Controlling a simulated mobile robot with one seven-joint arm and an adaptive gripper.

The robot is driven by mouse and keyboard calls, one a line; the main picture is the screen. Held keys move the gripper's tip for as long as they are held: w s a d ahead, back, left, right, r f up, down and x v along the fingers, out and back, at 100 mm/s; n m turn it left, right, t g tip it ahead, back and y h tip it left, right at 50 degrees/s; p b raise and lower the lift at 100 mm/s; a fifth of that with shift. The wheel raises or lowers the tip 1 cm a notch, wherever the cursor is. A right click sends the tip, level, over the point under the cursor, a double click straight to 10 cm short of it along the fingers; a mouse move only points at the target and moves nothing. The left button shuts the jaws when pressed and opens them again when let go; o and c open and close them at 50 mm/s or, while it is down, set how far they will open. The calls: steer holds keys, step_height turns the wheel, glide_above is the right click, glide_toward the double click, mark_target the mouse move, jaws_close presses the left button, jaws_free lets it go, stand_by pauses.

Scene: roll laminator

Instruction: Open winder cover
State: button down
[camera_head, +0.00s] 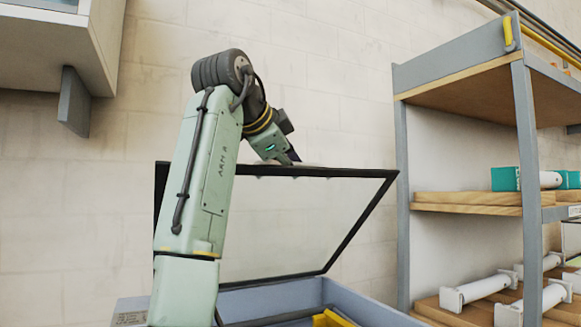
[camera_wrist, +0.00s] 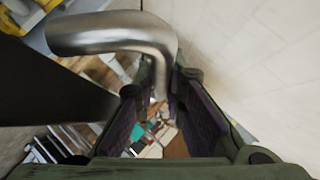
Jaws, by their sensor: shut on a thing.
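The winder cover (camera_head: 300,220) is a clear panel in a black frame. In the head view it stands raised and tilted above the blue-grey machine housing (camera_head: 270,300). My gripper (camera_head: 290,157) is at the cover's top edge, and my arm hides the cover's left part. In the wrist view, a bent metal handle (camera_wrist: 110,33) runs in between the fingers of my gripper (camera_wrist: 165,75), which are shut on it. The dark cover frame (camera_wrist: 50,95) shows at the left there. The handle's grip point is partly hidden by the fingers.
A grey shelf rack (camera_head: 403,200) with wooden boards and white rolls (camera_head: 480,289) stands close to the right of the cover. A grey-white cabinet (camera_head: 50,55) hangs at the upper left. A plain wall is behind the cover.

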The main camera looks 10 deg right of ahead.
steer(key=c, duration=1.9)
jaws_free()
